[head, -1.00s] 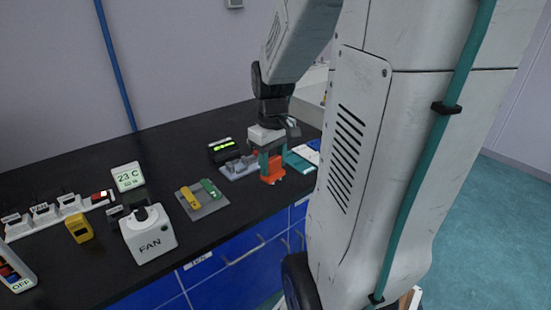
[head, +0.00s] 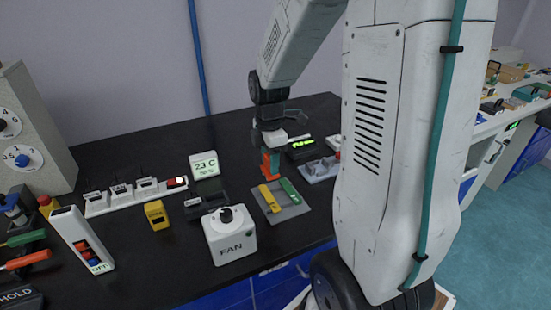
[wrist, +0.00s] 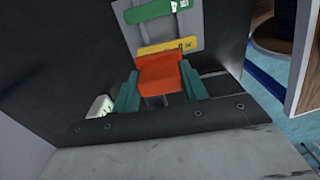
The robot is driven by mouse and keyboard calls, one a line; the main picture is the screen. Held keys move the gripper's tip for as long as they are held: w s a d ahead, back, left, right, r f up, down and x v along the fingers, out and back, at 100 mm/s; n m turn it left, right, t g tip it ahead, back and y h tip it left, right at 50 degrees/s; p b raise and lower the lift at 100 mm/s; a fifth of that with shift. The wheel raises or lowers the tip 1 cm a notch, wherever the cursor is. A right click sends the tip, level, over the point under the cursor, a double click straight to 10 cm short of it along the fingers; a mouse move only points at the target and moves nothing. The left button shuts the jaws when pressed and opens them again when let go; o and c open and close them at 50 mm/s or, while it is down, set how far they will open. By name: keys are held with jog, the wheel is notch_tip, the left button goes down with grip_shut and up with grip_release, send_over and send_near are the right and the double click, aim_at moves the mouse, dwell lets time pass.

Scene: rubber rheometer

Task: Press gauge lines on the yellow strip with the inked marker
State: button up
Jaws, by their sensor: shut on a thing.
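My gripper (wrist: 158,92) is shut on an orange block-shaped marker (wrist: 159,75), held between its teal fingers; the marker also shows in the head view (head: 270,164). The yellow strip (head: 269,197) lies on a grey plate (head: 293,212) beside a green strip (head: 290,189). In the wrist view the yellow strip (wrist: 166,46) is just beyond the marker, which overlaps the near part of the plate. In the head view the marker is just behind the yellow strip. Whether it touches anything, and its inked face, I cannot tell.
A white FAN box (head: 231,237) stands left of the plate, with a 23 C display (head: 205,165) behind it. A grey fixture (head: 319,169) and a black unit with a green display (head: 303,148) lie to the right. Black bench is clear in front of the plate.

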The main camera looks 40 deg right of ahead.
aim_at(267, 170)
jog(key=shift+w+a, duration=0.1)
jog(key=shift+a, duration=0.35)
jog(key=shift+w+f, duration=0.1)
jog(key=shift+f, duration=2.9)
jog(key=shift+f, duration=0.55)
jog(key=shift+r, duration=0.15)
jog(key=shift+r, duration=3.4)
